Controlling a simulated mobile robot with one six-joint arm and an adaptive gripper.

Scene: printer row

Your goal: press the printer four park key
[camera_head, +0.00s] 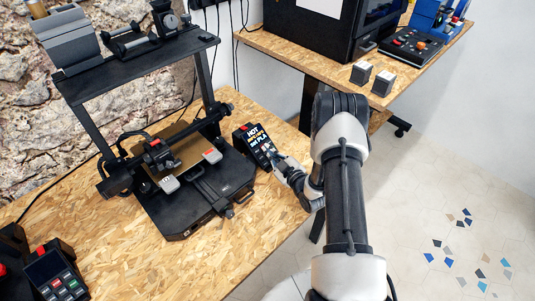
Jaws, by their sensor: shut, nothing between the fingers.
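A black 3D printer (183,219) stands on the wood-chip bench. A small black control box (241,138) with a red key on top and a "HOT" label stands just right of the printer. My gripper (277,159) is shut and empty at the right side of this box's front. Whether it touches the box I cannot tell. The gripper covers part of the box's front, so no park key can be read there. No printer number is readable.
Another control box (47,266) with several coloured keys stands at the bottom left. The bench (145,265) is clear in front of the printer. A second bench (283,47) at the upper right bears a black enclosure (312,32), two small grey blocks and a panel with knobs.

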